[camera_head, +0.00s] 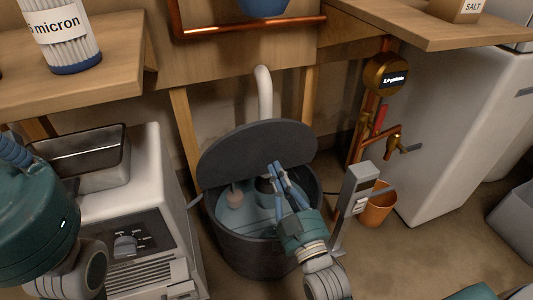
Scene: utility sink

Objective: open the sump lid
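The sump basin (245,255) is a dark round tub standing on the floor in the middle of the view. Its dark grey round lid (235,150) is tilted up at the back of the basin, leaving the front open. Pale blue-green water and a pinkish float (235,198) show inside. My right gripper (276,172) reaches over the basin in front of the lid's lower part. Its blue fingers overlap the lid in the picture; contact and the finger gap are unclear.
A white pipe (264,92) rises behind the lid. A white appliance (150,215) stands left of the basin. A grey post (356,205) and an orange bucket (378,207) are close on the right. Copper pipes with a gauge (388,75) stand behind, under wooden counters.

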